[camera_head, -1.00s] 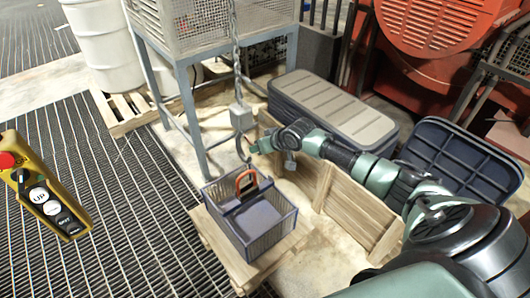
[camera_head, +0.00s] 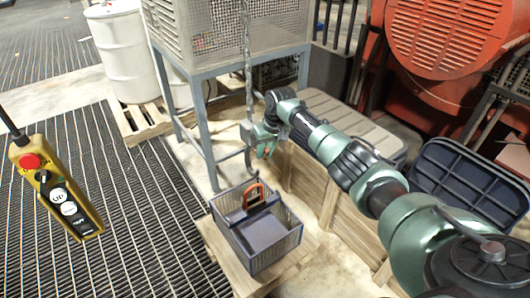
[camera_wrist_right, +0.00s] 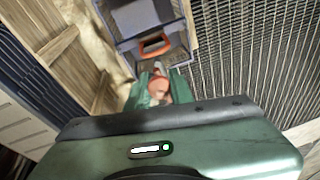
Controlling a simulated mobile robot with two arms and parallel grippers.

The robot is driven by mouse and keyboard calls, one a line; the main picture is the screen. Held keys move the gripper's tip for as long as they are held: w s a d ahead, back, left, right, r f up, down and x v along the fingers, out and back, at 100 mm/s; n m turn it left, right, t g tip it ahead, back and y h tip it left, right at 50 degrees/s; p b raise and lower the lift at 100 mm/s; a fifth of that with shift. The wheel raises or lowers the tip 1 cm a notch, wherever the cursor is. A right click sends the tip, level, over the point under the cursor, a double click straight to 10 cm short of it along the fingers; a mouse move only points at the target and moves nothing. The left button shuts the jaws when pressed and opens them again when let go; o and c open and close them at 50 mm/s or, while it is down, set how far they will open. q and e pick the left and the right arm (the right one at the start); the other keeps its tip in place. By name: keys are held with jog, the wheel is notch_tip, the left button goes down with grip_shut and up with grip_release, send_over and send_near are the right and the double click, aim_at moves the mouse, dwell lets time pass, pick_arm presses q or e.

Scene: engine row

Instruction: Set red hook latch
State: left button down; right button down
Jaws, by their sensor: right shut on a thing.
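The grey hook (camera_head: 248,158) hangs below a grey block on a chain (camera_head: 248,60), just above the basket. My right gripper (camera_head: 259,146) is at the hook and its block from the right side, shut on the hook. In the right wrist view a small red-orange part (camera_wrist_right: 159,86) shows between the green fingers; it is blurred, and I cannot tell if it is the latch. The latch is not clear in the head view. The blue-grey basket (camera_head: 285,243) with an orange handle (camera_head: 253,195) stands below. My left gripper is not in view.
The basket rests on a wooden pallet (camera_head: 228,262). A wooden crate (camera_head: 310,185) and a grey lidded case (camera_head: 350,125) lie close under my right arm. A mesh cage on grey legs (camera_head: 206,150) stands behind. A yellow pendant (camera_head: 55,185) hangs left.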

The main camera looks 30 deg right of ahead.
dwell(0.3)
jog(key=c, duration=1.3)
grip_release()
jog(key=shift+w, duration=0.1)
jog(key=b+v, duration=0.1)
jog(key=v, duration=0.6)
jog(key=shift+r, duration=0.35)
